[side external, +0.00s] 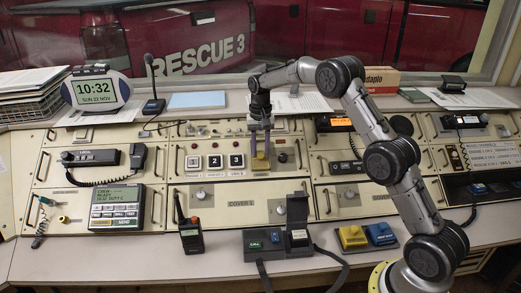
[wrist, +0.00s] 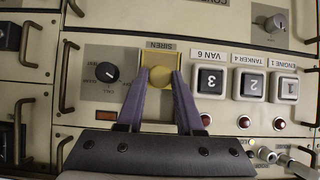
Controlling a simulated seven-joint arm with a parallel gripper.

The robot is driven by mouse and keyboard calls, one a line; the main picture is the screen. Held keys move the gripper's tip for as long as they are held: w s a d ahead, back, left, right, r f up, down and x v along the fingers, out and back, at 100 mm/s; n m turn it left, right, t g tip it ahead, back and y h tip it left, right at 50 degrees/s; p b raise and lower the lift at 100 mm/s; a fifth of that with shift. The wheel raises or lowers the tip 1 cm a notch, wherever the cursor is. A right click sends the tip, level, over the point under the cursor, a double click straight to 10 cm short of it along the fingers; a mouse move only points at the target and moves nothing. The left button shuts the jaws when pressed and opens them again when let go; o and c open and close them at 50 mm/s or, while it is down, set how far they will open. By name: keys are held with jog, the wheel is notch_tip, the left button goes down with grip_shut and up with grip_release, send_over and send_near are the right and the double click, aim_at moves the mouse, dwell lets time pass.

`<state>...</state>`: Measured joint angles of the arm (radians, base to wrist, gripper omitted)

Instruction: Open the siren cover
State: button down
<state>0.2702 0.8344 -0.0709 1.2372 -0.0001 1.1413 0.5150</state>
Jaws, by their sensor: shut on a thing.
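The siren cover (wrist: 160,58) is a small yellow square on the console panel, under the SIREN label in the wrist view. A round yellow piece (wrist: 160,77) shows at its middle. My gripper (wrist: 161,80) has its two purple fingers shut on this round piece, one on each side. In the side external view my gripper (side external: 261,153) points down at the panel, with the yellow cover (side external: 260,164) at its fingertips, partly hidden by them. I cannot tell whether the cover is lifted at all.
Beside the siren are a black rotary knob (wrist: 107,72) and numbered buttons (wrist: 210,80). Metal handles (wrist: 66,77) stick out from the panels. A handheld radio (side external: 191,235) and a black phone unit (side external: 277,241) stand at the front. A desk microphone (side external: 152,100) stands behind.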

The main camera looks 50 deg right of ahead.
jog(key=shift+w+d+r, duration=1.35)
jog(key=shift+w+d, duration=0.05)
jog(key=shift+w, duration=0.1)
jog(key=c, duration=0.5)
grip_release()
jog(key=shift+r, duration=5.95)
